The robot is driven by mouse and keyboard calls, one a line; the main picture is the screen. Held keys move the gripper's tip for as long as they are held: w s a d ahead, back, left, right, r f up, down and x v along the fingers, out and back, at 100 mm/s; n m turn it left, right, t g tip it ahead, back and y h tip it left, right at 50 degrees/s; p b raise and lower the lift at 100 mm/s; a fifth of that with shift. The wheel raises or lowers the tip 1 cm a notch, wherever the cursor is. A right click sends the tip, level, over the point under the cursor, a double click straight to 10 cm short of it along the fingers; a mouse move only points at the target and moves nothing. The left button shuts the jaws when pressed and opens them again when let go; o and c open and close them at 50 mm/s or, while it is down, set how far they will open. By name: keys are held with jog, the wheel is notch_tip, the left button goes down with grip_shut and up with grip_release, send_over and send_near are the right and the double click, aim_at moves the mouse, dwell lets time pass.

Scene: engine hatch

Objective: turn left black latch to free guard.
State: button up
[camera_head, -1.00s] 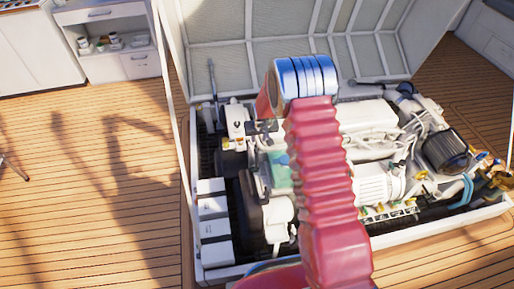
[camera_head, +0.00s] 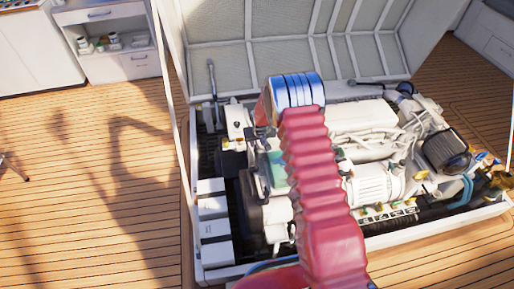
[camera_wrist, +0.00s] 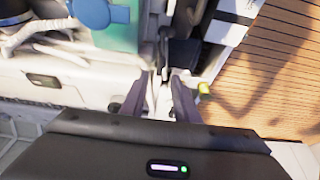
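My gripper (camera_wrist: 162,80) shows in the wrist view with its two dark fingers apart, pointing into the engine bay. A pale narrow part shows between the fingers, and I cannot tell whether they touch it. A black block-like part (camera_wrist: 183,52) lies just beyond the fingertips, slightly right; I cannot tell whether it is the left black latch. I cannot make out the guard for certain. In the head view my red arm and its blue wrist joint reach over the left part of the engine (camera_head: 375,180), and hide much of the gripper and the parts around it.
A teal box with a blue cap (camera_wrist: 92,12) is left of the fingers in the wrist view. White boxes (camera_head: 213,225) line the bay's left side. The raised hatch lid (camera_head: 235,65) stands behind.

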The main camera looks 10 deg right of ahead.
aim_at(256, 148)
jog(key=shift+x, duration=3.75)
jog(key=shift+c, duration=0.5)
grip_shut()
